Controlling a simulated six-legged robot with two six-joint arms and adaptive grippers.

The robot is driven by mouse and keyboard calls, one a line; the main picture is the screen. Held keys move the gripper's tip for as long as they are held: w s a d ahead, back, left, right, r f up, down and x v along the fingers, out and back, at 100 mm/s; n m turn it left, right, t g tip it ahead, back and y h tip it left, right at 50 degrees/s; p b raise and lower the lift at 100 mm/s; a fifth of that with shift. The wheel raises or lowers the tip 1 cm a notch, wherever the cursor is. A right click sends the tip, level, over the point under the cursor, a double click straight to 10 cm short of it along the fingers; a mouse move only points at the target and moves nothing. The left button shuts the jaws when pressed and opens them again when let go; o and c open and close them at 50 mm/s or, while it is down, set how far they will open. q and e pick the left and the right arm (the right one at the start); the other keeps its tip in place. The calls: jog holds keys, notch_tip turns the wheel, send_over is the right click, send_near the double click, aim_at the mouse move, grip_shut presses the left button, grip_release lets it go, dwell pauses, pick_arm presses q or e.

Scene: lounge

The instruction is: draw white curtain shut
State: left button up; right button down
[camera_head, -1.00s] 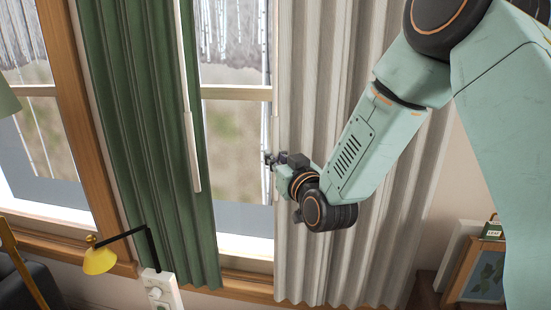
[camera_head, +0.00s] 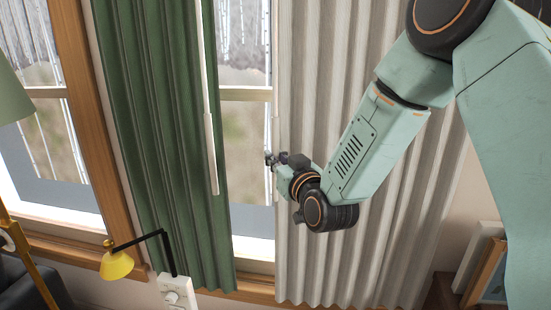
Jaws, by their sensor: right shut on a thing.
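The white curtain (camera_head: 310,90) hangs in pleats at the right of the window, its left edge near the middle of the view. My right gripper (camera_head: 270,159) is at that left edge, about halfway down the visible cloth. It is shut on what looks like the slim white wand (camera_head: 277,135) along the edge; the fingers are small and the grip is partly hidden. My right forearm covers part of the curtain. A strip of bare window (camera_head: 245,150) shows between the white curtain and the green curtain (camera_head: 155,130). My left gripper is out of view.
A white wand (camera_head: 211,155) hangs in front of the green curtain. A yellow lamp (camera_head: 117,264) and a white socket strip (camera_head: 177,292) are at the lower left. A dark chair (camera_head: 35,290) is in the left corner. Picture frames (camera_head: 487,270) stand at the lower right.

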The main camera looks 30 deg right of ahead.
jog(key=shift+w, duration=0.4)
jog(key=c, duration=1.7)
grip_release()
jog(key=shift+a+f, duration=0.1)
jog(key=shift+a, duration=0.1)
jog(key=shift+o, duration=1.4)
jog(key=shift+w+a+f, duration=0.1)
jog(key=shift+w+a, duration=0.1)
jog(key=shift+w, duration=0.1)
jog(key=shift+o, duration=0.3)
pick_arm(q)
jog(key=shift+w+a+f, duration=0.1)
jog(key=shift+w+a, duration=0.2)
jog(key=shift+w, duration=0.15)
pick_arm(e)
jog(key=s, duration=0.7)
jog(key=shift+s, duration=0.4)
jog(key=shift+s+d, duration=0.1)
